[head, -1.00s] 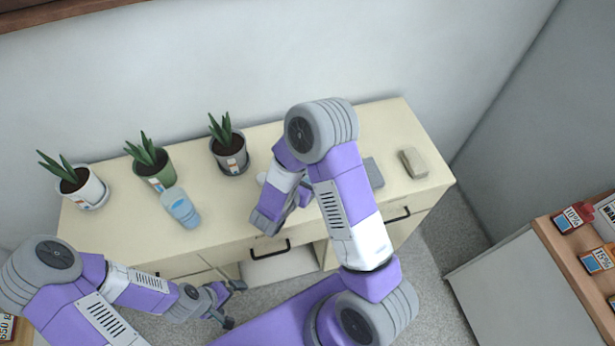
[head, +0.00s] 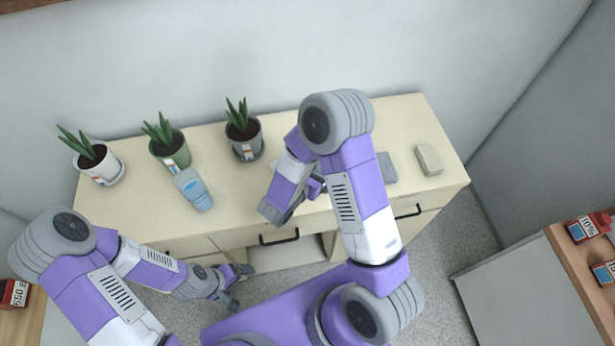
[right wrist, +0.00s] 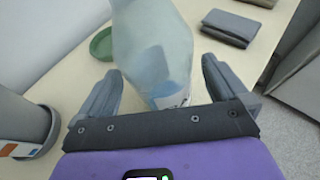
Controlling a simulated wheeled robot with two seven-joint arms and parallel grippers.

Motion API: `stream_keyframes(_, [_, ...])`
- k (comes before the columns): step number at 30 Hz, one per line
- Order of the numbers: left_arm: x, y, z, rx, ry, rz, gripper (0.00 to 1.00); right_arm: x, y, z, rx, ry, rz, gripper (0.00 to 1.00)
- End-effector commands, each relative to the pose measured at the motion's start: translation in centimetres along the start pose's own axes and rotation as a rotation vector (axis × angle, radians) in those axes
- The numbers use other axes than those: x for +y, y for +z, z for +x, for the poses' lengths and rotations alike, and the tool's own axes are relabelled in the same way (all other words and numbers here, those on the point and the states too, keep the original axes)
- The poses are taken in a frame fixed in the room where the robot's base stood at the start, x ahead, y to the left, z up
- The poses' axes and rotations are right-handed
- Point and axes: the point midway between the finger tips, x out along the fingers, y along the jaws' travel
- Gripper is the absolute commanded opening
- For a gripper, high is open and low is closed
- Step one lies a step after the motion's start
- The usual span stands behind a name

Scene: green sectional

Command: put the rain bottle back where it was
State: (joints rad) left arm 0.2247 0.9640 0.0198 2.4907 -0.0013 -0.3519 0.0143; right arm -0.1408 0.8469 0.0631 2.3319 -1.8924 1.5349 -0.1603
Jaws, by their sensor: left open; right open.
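A pale blue bottle (head: 193,188) is on the cream desk (head: 235,205), in front of the green pot. In the right wrist view, a clear bottle with blue low on its side (right wrist: 155,50) stands between the spread fingers of my right gripper (right wrist: 160,72). That gripper is open, and I cannot tell whether a finger touches the bottle. In the head view my right arm hides most of this spot. No readable label shows which bottle is the rain one. My left gripper (head: 238,286) is open and empty, low in front of the desk.
Plants in a white pot (head: 101,166), a green pot (head: 172,153) and a grey pot (head: 246,148) line the desk's back. A grey wallet-like item (head: 386,168) and a beige block (head: 429,159) lie to the right. A green round dish (right wrist: 102,44) is behind the clear bottle.

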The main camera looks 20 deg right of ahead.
Motion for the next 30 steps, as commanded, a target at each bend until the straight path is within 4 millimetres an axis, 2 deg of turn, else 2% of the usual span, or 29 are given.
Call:
stream_keyframes(9, [0.1,0.0,-0.2,0.0,0.0,0.0,1.0,0.1,0.0,-7.0,-0.002,0.007,-0.001,1.0])
stream_keyframes(15, [0.1,0.0,-0.3,-0.001,0.0,0.0,1.0,0.0,0.0,-9.9,-0.002,0.002,-0.001,1.0])
stream_keyframes(20, [0.1,0.0,-0.4,0.0,0.0,0.0,1.0,-0.1,0.0,-10.7,-0.002,0.0,-0.001,1.0])
stream_keyframes(30, [0.1,0.0,-0.4,0.0,0.0,0.0,1.0,-0.1,0.0,-10.7,-0.002,0.0,-0.001,1.0])
